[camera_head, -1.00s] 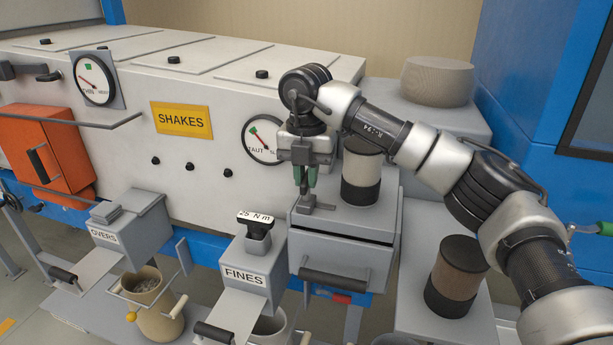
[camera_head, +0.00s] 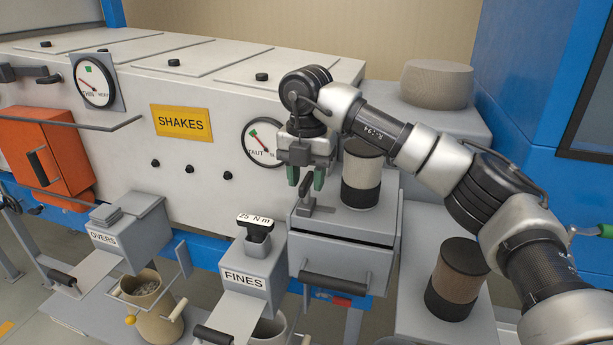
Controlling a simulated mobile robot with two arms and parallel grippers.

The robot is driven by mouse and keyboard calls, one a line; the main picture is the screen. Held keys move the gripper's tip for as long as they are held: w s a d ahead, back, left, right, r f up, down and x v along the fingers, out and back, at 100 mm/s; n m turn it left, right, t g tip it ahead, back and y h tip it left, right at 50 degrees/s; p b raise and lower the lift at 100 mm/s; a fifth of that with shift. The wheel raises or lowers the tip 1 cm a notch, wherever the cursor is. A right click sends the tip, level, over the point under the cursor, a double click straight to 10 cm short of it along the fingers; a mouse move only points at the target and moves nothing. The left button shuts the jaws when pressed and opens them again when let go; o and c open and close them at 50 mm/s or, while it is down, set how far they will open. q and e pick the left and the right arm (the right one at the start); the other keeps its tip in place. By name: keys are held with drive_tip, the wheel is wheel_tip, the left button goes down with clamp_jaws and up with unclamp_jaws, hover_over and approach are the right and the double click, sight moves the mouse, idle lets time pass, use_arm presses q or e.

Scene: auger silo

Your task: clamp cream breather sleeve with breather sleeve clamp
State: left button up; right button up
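The cream breather sleeve (camera_head: 360,171) is a cream band on an upright cylinder with a dark top and a black lower part, standing on a grey box (camera_head: 345,222). A small grey lever (camera_head: 306,188), apparently the breather sleeve clamp, stands on the box top just left of the cylinder. My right gripper (camera_head: 306,178) points down with its two green fingertips spread apart. The lever's upper end shows between or just behind the fingertips; I cannot tell whether they touch. The wrist is close to the cylinder's left side. My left gripper is out of view.
A second cylinder with a brown band (camera_head: 457,278) stands on the lower right ledge. A torque tool marked 25 N m (camera_head: 256,231) stands in the FINES box (camera_head: 244,279). The white SHAKES housing (camera_head: 230,120) with gauges lies behind. A blue cabinet (camera_head: 540,75) is at right.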

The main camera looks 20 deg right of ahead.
sight(307, 178)
wheel_tip(307, 178, up, 11)
idle(0.6)
